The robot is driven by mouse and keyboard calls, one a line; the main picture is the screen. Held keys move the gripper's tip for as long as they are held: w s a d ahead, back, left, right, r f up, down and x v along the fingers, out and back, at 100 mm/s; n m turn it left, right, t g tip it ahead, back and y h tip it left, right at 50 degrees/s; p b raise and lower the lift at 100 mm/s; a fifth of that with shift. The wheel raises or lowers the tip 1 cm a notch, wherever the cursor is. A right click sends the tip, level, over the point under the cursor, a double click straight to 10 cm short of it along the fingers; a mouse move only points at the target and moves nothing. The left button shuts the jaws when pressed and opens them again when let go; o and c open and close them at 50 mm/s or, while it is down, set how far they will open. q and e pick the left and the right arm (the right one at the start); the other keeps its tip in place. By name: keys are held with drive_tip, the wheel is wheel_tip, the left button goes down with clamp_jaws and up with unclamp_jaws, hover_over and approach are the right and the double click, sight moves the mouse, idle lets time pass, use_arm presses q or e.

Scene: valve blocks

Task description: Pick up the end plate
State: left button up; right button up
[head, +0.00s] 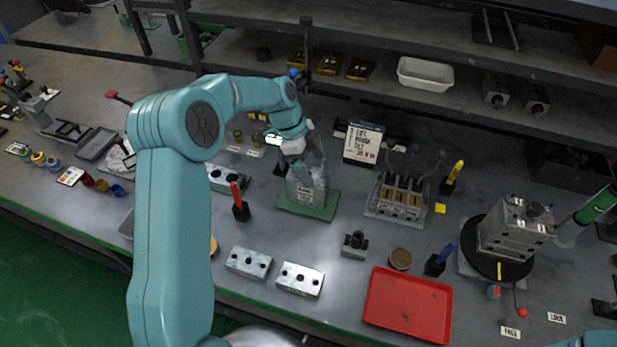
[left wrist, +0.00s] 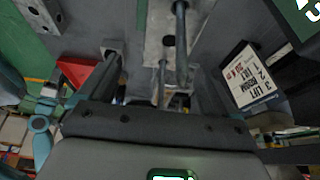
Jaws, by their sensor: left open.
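My left gripper (head: 306,160) is above a grey metal block (head: 304,188) that stands on a green mat (head: 312,210) near the middle of the bench. The block appears to include the end plate, but the gripper partly hides it. In the left wrist view my left gripper (left wrist: 160,70) is open, with one finger at each side. A pale metal plate (left wrist: 158,45) with a dark hole and upright rods shows between and beyond the fingers. I cannot tell whether the fingers touch it. My right gripper is out of view.
A sign card (head: 363,143) stands behind the block, and a valve stack (head: 399,197) is to its right. Two drilled grey blocks (head: 300,279) lie in front, near a red tray (head: 407,306). A shelf (head: 400,98) overhangs the back. A round turntable fixture (head: 511,237) stands right.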

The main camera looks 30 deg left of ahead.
use_arm(q)
drive_tip(key=x, duration=0.2)
drive_tip(key=b+x, duration=0.1)
drive_tip(key=x, duration=0.1)
drive_tip(key=shift+w+a+f, duration=0.1)
drive_tip(key=shift+w+a, duration=0.2)
drive_tip(key=shift+s+d+r, duration=0.1)
drive_tip(key=shift+s+r, duration=0.05)
drive_tip(key=shift+r, duration=0.05)
drive_tip(key=c, duration=1.3)
drive_tip(key=shift+c, duration=0.2)
wheel_tip(320, 180, up, 15)
drive_tip(key=p, duration=0.8)
wheel_tip(320, 180, up, 5)
hover_over(319, 176)
drive_tip(key=shift+s+a, duration=0.1)
drive_tip(key=shift+a, duration=0.3)
